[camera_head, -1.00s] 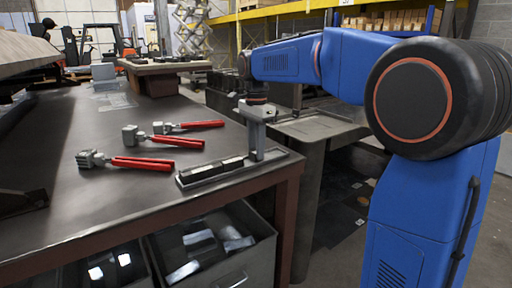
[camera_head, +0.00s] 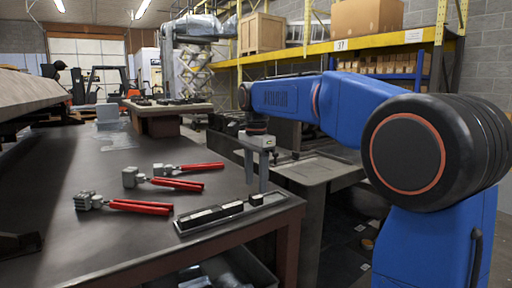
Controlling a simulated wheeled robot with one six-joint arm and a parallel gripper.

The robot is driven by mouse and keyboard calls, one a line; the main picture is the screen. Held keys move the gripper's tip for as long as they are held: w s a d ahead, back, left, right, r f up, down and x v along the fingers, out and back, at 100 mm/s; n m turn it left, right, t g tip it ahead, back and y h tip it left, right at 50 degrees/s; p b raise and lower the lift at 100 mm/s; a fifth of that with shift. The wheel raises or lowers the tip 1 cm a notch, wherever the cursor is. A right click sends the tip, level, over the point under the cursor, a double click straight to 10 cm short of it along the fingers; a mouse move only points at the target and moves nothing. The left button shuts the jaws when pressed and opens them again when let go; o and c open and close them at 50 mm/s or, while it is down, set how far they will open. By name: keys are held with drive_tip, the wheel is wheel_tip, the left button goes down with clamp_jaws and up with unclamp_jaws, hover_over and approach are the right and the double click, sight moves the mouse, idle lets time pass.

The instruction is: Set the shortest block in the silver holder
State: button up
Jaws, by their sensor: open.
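The silver holder (camera_head: 278,199) is a shallow metal tray at the table's front right corner. Several dark blocks lie in a row along it, with a longer dark block (camera_head: 200,217) at the left. A small dark block (camera_head: 256,200), which looks the shortest, sits at the right end of the holder, apart from the others by a small gap. My gripper (camera_head: 257,189) points straight down above this small block. Its two fingers are spread, with the tips just above or beside the block. Whether they touch it is too small to tell.
Three red-handled tools (camera_head: 178,184) lie on the dark table (camera_head: 110,240) left of the holder. A raised wooden stand (camera_head: 155,122) is at the table's back. An open drawer (camera_head: 225,270) is below the front edge.

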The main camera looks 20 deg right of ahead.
wheel_tip(320, 180, up, 13)
drive_tip(key=s+d+f+n+t, duration=0.1)
drive_tip(key=s+d+f+n, duration=0.1)
drive_tip(key=s+f+n, duration=0.5)
drive_tip(key=s+d+f+n+t, duration=0.1)
drive_tip(key=s+d+f, duration=0.3)
drive_tip(key=s, duration=0.7)
drive_tip(key=s+f+n+t, duration=0.1)
drive_tip(key=s+f+n, duration=0.2)
drive_tip(key=s+f, duration=0.4)
drive_tip(key=s+d+f+n+t, duration=0.1)
drive_tip(key=s+f+n, duration=0.2)
drive_tip(key=s+f, duration=0.5)
wheel_tip(320, 180, down, 6)
drive_tip(key=shift+s+f+t, duration=0.1)
drive_tip(key=shift+s+t, duration=0.15)
drive_tip(key=shift+t, duration=0.15)
